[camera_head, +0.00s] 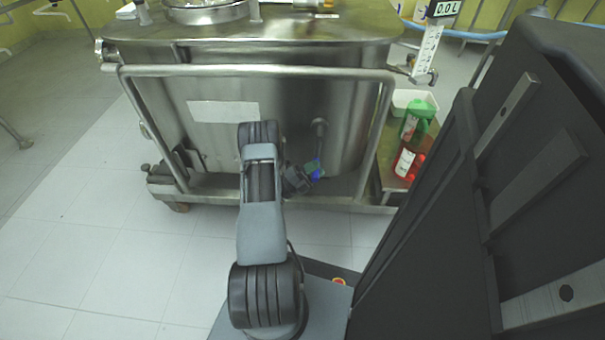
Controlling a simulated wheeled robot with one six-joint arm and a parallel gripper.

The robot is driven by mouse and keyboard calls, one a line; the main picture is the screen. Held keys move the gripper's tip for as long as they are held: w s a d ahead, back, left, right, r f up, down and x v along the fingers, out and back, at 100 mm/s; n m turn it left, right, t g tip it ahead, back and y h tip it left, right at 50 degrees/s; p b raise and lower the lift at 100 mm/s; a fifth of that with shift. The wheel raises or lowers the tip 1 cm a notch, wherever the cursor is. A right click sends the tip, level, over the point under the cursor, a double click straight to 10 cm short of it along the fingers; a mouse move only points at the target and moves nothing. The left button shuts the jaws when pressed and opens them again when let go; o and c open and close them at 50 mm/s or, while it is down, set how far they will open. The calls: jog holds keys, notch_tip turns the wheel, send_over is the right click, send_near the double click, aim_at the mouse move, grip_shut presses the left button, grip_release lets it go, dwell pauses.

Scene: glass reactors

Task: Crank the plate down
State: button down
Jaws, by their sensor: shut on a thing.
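My gripper (314,171) is at the lower front of a large steel vessel (345,105), to the right of my forearm. It is small and partly dark in this view. A blue and green patch shows at its tip, and I cannot tell if that is part of the gripper. A short metal rod (320,134) on the vessel front runs down to the gripper's tip. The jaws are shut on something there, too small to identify. I cannot make out a plate or a clear crank shape.
A steel rail frame (250,71) surrounds the vessel front. To the right, a green bottle (416,118), a red bottle (405,163) and a white tub (412,99) stand on a low stand. A scale with a display (443,8) is behind. Tiled floor (110,240) at left is clear.

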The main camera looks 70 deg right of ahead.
jog(key=shift+s+f, duration=0.2)
jog(key=shift+s, duration=0.15)
jog(key=c, duration=0.9)
grip_release()
jog(key=shift+o, duration=0.2)
jog(key=shift+w+r, duration=0.1)
jog(key=shift+b, duration=0.3)
